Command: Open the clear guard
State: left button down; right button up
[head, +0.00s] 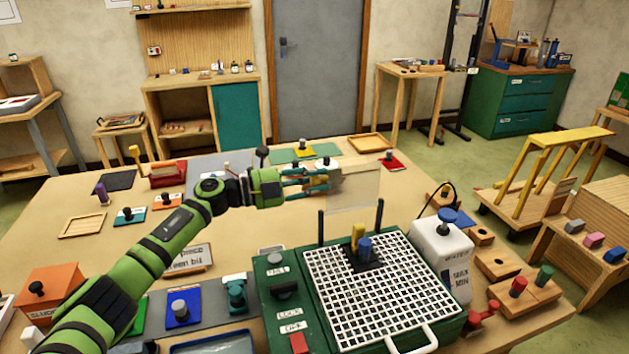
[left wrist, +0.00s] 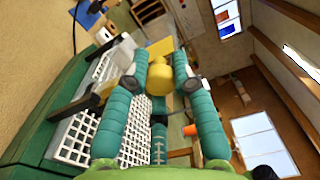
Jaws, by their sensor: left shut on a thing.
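The clear guard (head: 358,192) is a see-through panel standing raised above the back of the green machine (head: 268,300). The machine has a white grid top (head: 375,305) and two dark posts at its back. My left gripper (head: 325,178) is at the guard's upper left edge. In the left wrist view, my left gripper (left wrist: 165,82) is shut around a yellow knob (left wrist: 158,76), which seems to belong to the guard. The exact contact is partly hidden by the fingers in the head view. My right gripper is not in view.
A yellow and a blue knobbed piece (head: 364,248) stand on a dark patch at the grid's back. A white container (head: 440,245) with a blue knob stands right of the machine. Knobbed blocks and trays are spread over the wooden table (head: 130,240).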

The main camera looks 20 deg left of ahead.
pick_arm(q)
jog(key=c, duration=1)
grip_release()
jog(key=shift+c, duration=0.2)
jog(key=v, duration=1.2)
